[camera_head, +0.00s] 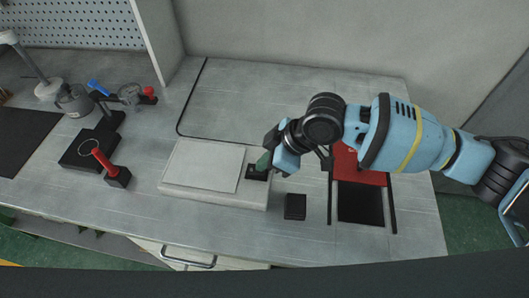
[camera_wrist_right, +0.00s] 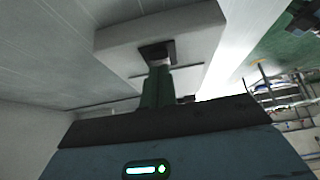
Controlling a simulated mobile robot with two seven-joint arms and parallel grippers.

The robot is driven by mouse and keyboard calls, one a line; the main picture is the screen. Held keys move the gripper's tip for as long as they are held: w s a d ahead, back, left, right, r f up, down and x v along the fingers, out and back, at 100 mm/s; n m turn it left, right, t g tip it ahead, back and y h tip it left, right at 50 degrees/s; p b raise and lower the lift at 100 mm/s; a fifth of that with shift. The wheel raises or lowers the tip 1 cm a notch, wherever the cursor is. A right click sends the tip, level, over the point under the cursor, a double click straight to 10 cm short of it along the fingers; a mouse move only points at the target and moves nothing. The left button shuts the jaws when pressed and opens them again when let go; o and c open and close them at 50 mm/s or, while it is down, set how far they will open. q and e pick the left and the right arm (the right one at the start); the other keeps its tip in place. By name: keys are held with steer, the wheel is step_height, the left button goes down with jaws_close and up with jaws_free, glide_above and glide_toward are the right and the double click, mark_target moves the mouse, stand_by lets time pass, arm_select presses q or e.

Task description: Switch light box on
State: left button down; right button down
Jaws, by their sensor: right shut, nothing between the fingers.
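The light box (camera_head: 205,166) is a flat, pale box with a lighter panel on top, on the grey workbench in the head view. A small black switch (camera_head: 252,173) sits at its right end. It also shows in the right wrist view (camera_wrist_right: 157,50). My right gripper (camera_head: 264,163) has its green fingers shut and empty, with the tips right at the switch. I cannot tell whether they touch it. In the right wrist view the shut fingers (camera_wrist_right: 157,86) point at the switch. The panel looks unlit. My left gripper is not in view.
A small black block (camera_head: 295,206) lies right of the light box. A red piece (camera_head: 358,165) and a black pad (camera_head: 360,203) lie farther right. Red-handled tools (camera_head: 103,160) and a grey pot (camera_head: 73,99) stand at left. The back of the bench (camera_head: 255,90) is clear.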

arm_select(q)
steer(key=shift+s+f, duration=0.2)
arm_select(e)
steer(key=shift+f, duration=0.2)
